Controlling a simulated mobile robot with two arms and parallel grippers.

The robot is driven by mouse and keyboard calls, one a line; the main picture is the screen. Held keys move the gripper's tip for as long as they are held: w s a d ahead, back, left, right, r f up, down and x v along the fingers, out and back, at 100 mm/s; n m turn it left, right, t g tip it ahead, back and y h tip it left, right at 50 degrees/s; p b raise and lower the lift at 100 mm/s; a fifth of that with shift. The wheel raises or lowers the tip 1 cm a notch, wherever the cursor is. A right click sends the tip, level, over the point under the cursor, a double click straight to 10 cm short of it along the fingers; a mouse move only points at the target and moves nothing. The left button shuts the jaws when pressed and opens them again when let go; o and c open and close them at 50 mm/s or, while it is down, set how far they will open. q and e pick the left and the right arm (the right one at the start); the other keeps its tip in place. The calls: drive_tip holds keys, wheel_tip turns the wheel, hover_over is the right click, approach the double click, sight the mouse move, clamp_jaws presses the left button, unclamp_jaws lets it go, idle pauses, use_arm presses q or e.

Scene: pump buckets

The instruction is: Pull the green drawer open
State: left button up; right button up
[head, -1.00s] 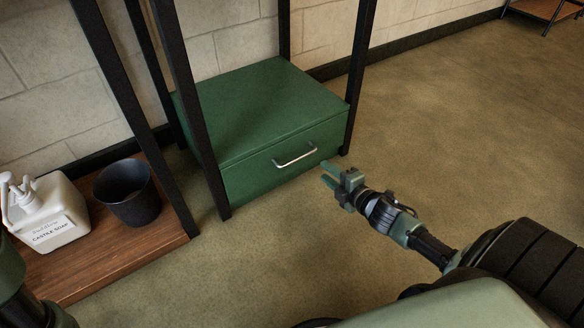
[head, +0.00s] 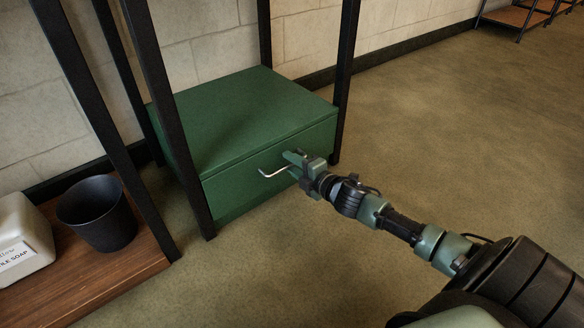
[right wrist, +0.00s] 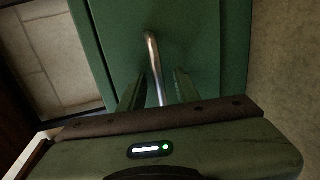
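The green drawer (head: 232,184) is the front of a low green cabinet (head: 245,112) between black posts, and it looks closed. Its silver bar handle (head: 268,174) shows at the left of my right gripper (head: 292,161), which covers the handle's right part. In the right wrist view the handle (right wrist: 153,62) runs down between the two green fingers of the right gripper (right wrist: 157,90). The fingers are apart, with a visible gap on each side of the bar. My left gripper is not in view.
A black bucket (head: 97,213) and a white soap pump bottle (head: 20,240) stand on a low wooden shelf (head: 120,268) at the left. A black post (head: 165,110) rises at the cabinet's front left corner. The floor (head: 250,270) before the drawer is clear.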

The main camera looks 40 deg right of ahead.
clamp_jaws()
idle(1.4)
